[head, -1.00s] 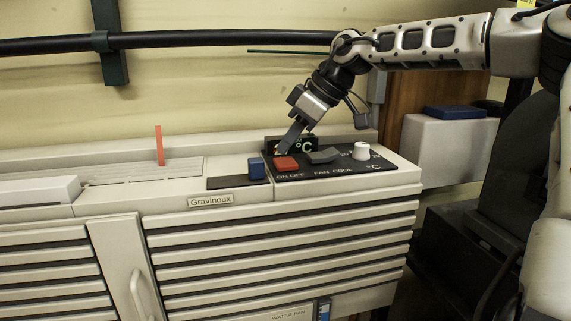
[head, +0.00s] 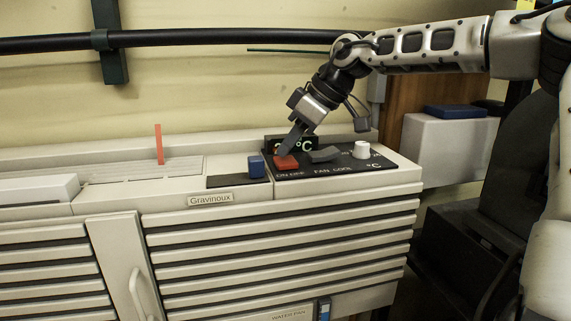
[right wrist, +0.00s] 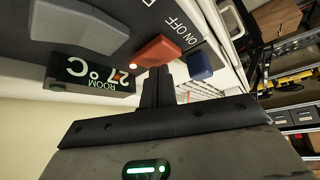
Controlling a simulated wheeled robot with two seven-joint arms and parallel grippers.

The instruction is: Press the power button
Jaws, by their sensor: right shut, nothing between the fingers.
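The red ON OFF power button (head: 287,162) sits at the left end of the black control panel (head: 345,166) on top of the air conditioner. It also shows in the right wrist view (right wrist: 156,49), beside a small light. My right gripper (head: 281,152) is shut and empty, pointing down with its tips at the back edge of the red button. The tips (right wrist: 157,72) look to be touching it, but I cannot be certain. The display (head: 304,144) behind is lit, and in the right wrist view (right wrist: 92,73) it reads ROOM 27 °C. My left gripper is out of view.
A grey rocker switch (head: 324,154) and a white knob (head: 361,150) stand right of the red button. An orange strip (head: 159,144) rises from the grille.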

